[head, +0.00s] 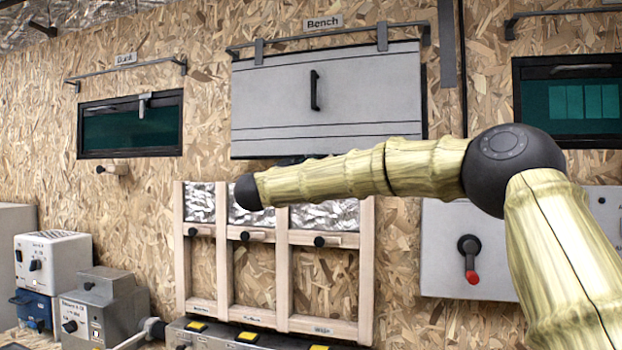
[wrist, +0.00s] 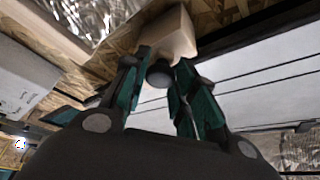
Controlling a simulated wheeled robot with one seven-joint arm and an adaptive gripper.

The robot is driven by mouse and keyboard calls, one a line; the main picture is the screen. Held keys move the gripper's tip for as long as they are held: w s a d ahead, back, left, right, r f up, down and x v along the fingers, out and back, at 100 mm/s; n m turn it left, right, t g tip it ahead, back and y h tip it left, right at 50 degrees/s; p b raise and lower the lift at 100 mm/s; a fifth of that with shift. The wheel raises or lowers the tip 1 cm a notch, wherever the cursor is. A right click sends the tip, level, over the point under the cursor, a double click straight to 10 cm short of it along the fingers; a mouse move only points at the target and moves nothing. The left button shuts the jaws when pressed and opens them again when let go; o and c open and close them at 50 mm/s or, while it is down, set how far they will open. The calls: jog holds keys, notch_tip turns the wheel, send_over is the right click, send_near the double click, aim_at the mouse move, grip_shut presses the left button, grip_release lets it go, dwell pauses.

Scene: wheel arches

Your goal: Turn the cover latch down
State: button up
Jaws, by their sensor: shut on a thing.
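The grey Bench cover (head: 350,98) hangs closed on the wall, with a black upright handle (head: 315,90). It also shows in the wrist view as a pale panel (wrist: 265,90). The cover latch (wrist: 172,36) is a pale wooden block with a round black knob (wrist: 160,73), at the cover's edge in the wrist view. My gripper (wrist: 161,65) is shut on the knob, with one green-and-black finger on each side. In the head view my arm hides the latch and most of the gripper below the cover.
A wooden rack (head: 282,240) with several knobbed blocks stands below the cover, close to my arm. A grey panel with a red-tipped lever (head: 470,260) is at right. A similar wooden latch (head: 112,169) sits under the left window. Grey boxes (head: 105,300) stand at lower left.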

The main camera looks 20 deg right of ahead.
jog(key=m+g+b, duration=0.1)
jog(key=m, duration=0.2)
jog(key=m+g+b, duration=0.1)
jog(key=m, duration=0.2)
jog(key=shift+y+b, duration=0.3)
jog(key=shift+y, duration=0.1)
jog(key=shift+m, duration=0.4)
jog(key=o, duration=1)
jog(key=shift+o, duration=0.2)
jog(key=shift+s, duration=0.1)
jog(key=r+v, duration=0.1)
jog(key=v, duration=1)
jog(key=shift+a+f, duration=0.4)
jog(key=shift+a, duration=0.05)
jog(key=shift+s, duration=0.15)
